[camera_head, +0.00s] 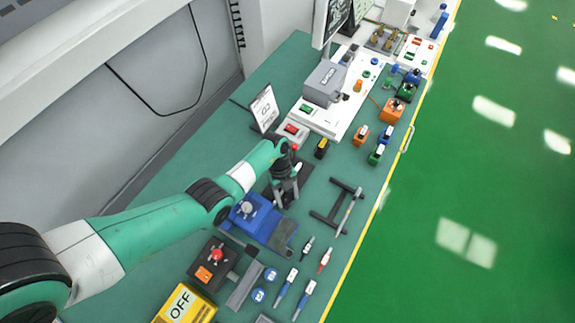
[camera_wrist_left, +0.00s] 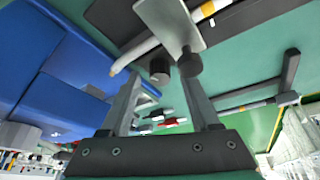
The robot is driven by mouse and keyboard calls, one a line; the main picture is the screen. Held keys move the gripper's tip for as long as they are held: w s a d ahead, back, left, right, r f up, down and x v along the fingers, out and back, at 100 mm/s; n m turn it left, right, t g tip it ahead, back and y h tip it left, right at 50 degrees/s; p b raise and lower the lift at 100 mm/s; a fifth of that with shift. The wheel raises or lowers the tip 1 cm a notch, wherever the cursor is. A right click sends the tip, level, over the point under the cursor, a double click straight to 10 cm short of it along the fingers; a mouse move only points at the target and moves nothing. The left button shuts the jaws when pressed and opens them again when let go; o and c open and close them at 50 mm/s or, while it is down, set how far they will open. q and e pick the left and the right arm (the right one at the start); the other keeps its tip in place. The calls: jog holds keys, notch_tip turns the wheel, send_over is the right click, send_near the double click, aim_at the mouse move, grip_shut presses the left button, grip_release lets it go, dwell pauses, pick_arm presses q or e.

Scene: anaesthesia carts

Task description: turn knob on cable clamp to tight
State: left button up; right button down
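My left gripper (camera_head: 284,196) points down over the bench, just right of and behind a blue block with a silver knob (camera_head: 247,208). In the left wrist view its two fingers (camera_wrist_left: 160,85) stand apart. A small dark round knob (camera_wrist_left: 159,70) on a pale metal plate (camera_wrist_left: 168,22) shows between and beyond the fingers; it looks like the cable clamp's knob. I cannot tell whether a finger touches it, nor how far it is turned. In the head view the clamp is mostly hidden by the gripper. My right gripper is not in view.
The blue block (camera_wrist_left: 62,75) fills the left of the wrist view. A dark H-shaped stand (camera_head: 335,212) is right of the gripper. A red-button box (camera_head: 214,262), a yellow OFF box (camera_head: 185,306) and several hand tools (camera_head: 285,288) lie nearer. A sign (camera_head: 264,108) stands behind.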

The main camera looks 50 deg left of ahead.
pick_arm(q)
jog(key=p+v, duration=0.4)
jog(key=v, duration=0.7)
jog(key=shift+r, duration=0.35)
jog(key=shift+a, duration=0.15)
